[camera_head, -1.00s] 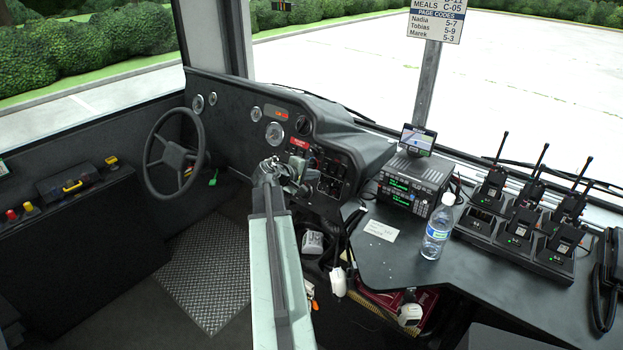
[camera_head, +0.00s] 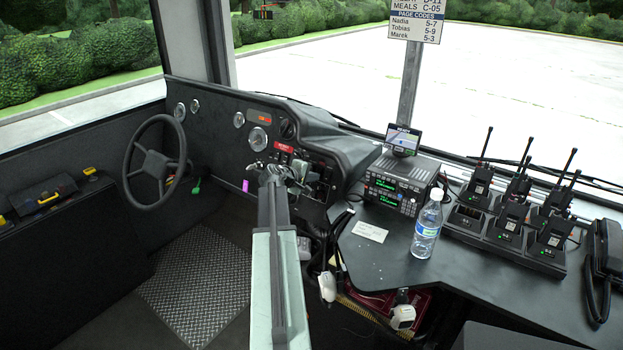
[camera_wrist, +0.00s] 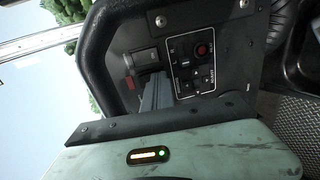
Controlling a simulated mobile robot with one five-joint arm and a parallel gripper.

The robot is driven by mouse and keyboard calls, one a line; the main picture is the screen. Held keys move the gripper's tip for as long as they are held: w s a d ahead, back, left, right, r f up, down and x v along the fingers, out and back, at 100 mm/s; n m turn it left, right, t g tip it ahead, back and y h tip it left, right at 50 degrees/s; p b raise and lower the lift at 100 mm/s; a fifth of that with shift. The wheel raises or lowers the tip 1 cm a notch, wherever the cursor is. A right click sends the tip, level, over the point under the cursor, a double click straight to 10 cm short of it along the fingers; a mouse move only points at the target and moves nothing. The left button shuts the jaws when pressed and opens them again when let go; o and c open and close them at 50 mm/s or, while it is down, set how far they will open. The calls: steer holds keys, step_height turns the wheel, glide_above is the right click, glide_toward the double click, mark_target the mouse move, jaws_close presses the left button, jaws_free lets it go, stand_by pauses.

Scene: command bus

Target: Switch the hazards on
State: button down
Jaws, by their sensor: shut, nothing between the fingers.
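My gripper (camera_head: 273,172) is in front of the lower right part of the dashboard (camera_head: 222,125) in the head view. It is shut and empty, and hides some of the switches behind it. A red label (camera_head: 283,147) sits above the switches, its text too small to read. I cannot pick out the hazard switch for certain. In the sideways wrist view, my shut grey fingers (camera_wrist: 155,95) reach towards a black control panel (camera_wrist: 197,72) with a red knob (camera_wrist: 203,50) and several buttons. Contact cannot be told.
The steering wheel (camera_head: 156,162) is left of my gripper. To the right, a black counter (camera_head: 385,265) carries a radio unit (camera_head: 400,185), a water bottle (camera_head: 427,225) and several handheld radios in chargers (camera_head: 505,235). Cables hang below the counter edge.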

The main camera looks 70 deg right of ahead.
steer(key=shift+w+r, duration=0.1)
steer(key=shift+r+p, duration=0.7)
steer(key=shift+p, duration=0.2)
steer(key=a+f+p+v, duration=0.1)
steer(key=f+p+v, duration=0.2)
steer(key=v, duration=1)
steer(key=shift+w+a+r, duration=0.25)
steer(key=shift+a, duration=0.25)
